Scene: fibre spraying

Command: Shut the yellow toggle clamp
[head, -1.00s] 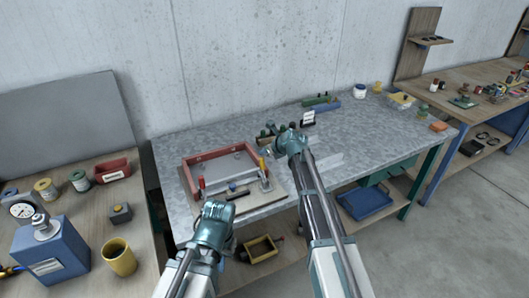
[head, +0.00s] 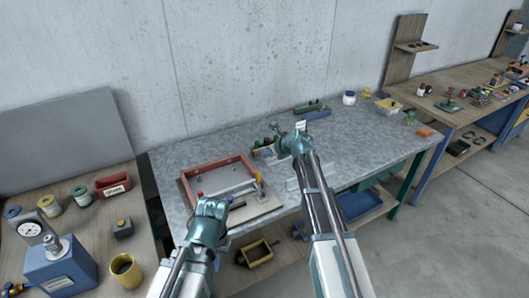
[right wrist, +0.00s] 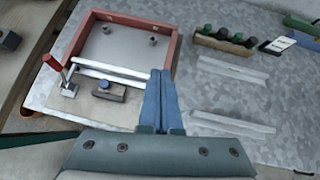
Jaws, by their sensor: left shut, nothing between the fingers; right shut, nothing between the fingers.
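The yellow toggle clamp (head: 258,179) stands at the front right corner of a red-walled frame (head: 184,187), its yellow handle roughly upright. In the right wrist view my right gripper covers that corner, so the clamp is hidden. A red-handled clamp (right wrist: 52,62) is at the frame's front left corner, with pale bars (right wrist: 112,70) along the front side. My right gripper (head: 276,128) is shut and empty, above the table right of the frame; its blue fingers are together in the right wrist view (right wrist: 160,73). My left gripper (head: 212,206) is shut and empty before the frame.
A block with green knobs (right wrist: 223,39) and pale angle strips (right wrist: 232,125) lie to the right. The table's (head: 350,135) right middle is clear. A yellow pot (head: 126,270) stands on the left bench.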

